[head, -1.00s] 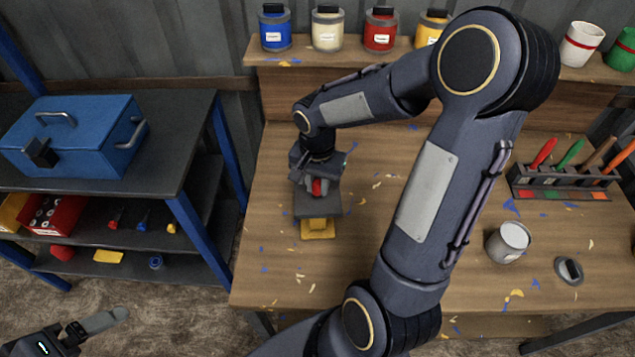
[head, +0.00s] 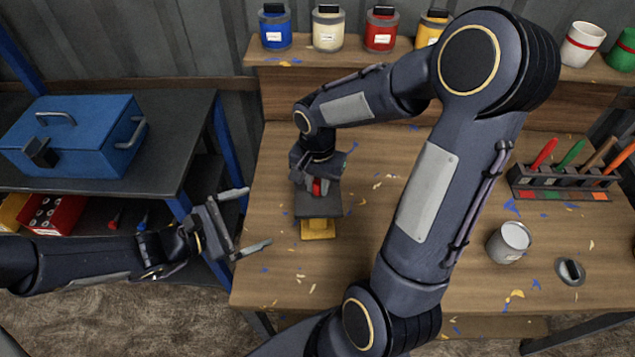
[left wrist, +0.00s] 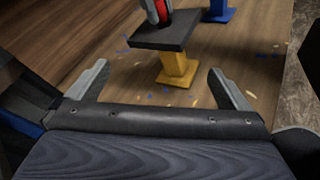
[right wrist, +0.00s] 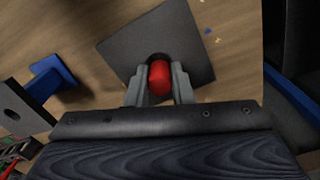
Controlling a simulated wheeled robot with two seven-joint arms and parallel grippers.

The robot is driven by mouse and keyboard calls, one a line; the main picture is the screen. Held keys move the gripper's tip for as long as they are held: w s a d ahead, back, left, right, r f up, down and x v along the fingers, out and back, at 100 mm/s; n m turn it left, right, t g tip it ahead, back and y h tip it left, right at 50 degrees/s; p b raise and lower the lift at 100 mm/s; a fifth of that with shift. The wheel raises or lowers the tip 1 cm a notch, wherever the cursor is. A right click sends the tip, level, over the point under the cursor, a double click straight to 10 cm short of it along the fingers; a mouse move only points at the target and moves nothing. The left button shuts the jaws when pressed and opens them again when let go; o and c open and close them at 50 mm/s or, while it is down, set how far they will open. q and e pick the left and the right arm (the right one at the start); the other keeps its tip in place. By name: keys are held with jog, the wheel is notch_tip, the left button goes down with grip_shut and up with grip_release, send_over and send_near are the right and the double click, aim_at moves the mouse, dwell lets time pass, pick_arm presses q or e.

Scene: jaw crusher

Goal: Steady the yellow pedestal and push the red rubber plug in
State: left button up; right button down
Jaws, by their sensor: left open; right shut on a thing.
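The yellow pedestal (head: 318,230) stands upright near the table's left front, with a dark square plate (head: 318,207) on top. The left wrist view shows its yellow post (left wrist: 176,68) below the plate. My right gripper (right wrist: 160,72) is shut on the red rubber plug (right wrist: 160,80), above the plate. A dark round opening shows at the plug's far end; I cannot tell whether the plug enters it. The plug is partly hidden in the head view (head: 318,187). My left gripper (head: 258,217) is open and empty, left of the pedestal and apart from it, its fingers pointing toward it.
A blue pedestal (right wrist: 52,76) stands near the yellow one; my right arm hides it in the head view. A grey cup (head: 509,243) and a tool rack (head: 563,183) are at right. A shelf with a blue toolbox (head: 75,135) stands left. The tabletop before the pedestal is clear.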

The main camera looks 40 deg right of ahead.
aim_at(314, 221)
pick_arm(q)
jog(key=d+f+n, duration=0.1)
jog(key=d+f, duration=0.1)
jog(key=f, duration=0.1)
jog(key=s+d+f+n, duration=0.1)
jog(key=d+f+n, duration=0.1)
jog(key=f, duration=0.2)
jog(key=s+d+f+n, duration=0.1)
jog(key=d+f+n, duration=0.1)
jog(key=f, duration=0.2)
jog(key=shift+d+t, duration=0.3)
jog(key=shift+t, duration=0.1)
jog(key=x, duration=0.9)
jog(key=shift+d+f, duration=0.15)
jog(key=shift+d, duration=0.2)
jog(key=c, duration=1.3)
jog(key=shift+o, duration=0.2)
